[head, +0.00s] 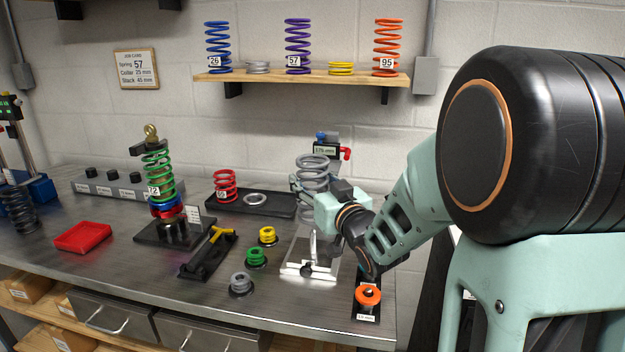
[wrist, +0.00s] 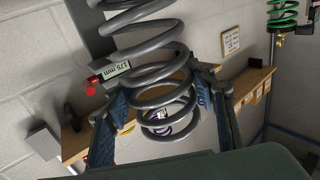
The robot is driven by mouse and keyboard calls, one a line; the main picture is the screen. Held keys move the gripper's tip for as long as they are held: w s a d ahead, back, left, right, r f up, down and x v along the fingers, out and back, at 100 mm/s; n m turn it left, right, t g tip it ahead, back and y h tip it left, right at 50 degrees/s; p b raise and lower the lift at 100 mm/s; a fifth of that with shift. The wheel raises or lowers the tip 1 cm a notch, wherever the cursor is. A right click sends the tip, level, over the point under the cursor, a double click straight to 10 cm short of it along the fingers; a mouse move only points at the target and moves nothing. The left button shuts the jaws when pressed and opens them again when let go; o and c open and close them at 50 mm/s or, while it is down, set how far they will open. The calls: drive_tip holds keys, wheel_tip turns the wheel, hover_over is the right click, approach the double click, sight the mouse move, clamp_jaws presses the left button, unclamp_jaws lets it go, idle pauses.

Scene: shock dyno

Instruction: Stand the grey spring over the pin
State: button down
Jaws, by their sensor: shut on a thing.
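The grey spring (head: 313,163) is a wide upright coil at the right of the bench in the head view. My gripper (head: 308,192) is shut on it from the right. In the wrist view the grey spring (wrist: 150,48) fills the middle, with its coils between my two blue-padded fingers (wrist: 165,112). A bright metal base plate (head: 308,268) stands below the spring, with a short upright pin-like part (head: 313,245) on it.
A gauge marked 175 mm (head: 325,150) stands just behind the spring. A black tray (head: 285,207) with a red spring (head: 225,185) lies to the left. Yellow (head: 267,235), green (head: 256,257) and grey (head: 240,282) collars sit in front left, an orange collar (head: 368,295) front right.

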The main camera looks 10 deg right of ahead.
drive_tip(key=b, duration=0.3)
hover_over(312, 229)
drive_tip(key=shift+d+f, duration=0.1)
drive_tip(key=shift+f, duration=2.8)
drive_tip(key=shift+f+b, duration=1.8)
drive_tip(key=shift+b, duration=0.25)
